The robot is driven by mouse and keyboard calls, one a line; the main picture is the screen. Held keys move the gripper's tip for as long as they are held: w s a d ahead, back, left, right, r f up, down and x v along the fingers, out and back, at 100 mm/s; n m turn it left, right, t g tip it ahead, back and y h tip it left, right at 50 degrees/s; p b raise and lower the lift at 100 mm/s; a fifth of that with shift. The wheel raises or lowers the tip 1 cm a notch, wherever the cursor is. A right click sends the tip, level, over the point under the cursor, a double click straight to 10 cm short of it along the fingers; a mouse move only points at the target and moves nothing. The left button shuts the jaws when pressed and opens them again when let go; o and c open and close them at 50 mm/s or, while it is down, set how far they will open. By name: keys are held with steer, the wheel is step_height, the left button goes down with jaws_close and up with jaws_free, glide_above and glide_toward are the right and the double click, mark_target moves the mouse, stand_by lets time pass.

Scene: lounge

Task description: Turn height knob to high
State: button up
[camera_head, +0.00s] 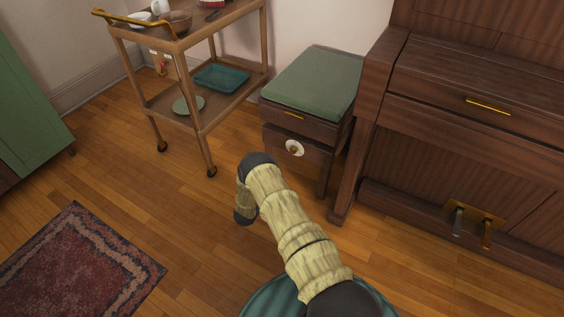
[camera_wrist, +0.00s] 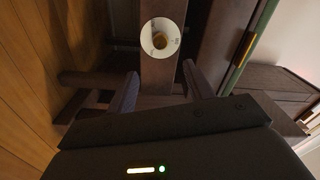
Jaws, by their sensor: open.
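In the head view my arm reaches toward the stool and the fingers are hidden.
A dark wooden piano (camera_head: 440,110) with brass pedals stands right of the stool. A wooden trolley (camera_head: 165,103) holding a teal tray (camera_head: 221,78) and dishes stands left of it. A green cabinet (camera_head: 35,120) and a patterned rug (camera_head: 80,265) are at left. Floor between is clear.

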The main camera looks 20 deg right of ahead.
steer(key=p+v, duration=0.1)
steer(key=v, duration=0.3)
steer(key=shift+s+a, duration=0.3)
steer(key=shift+w+r, duration=0.1)
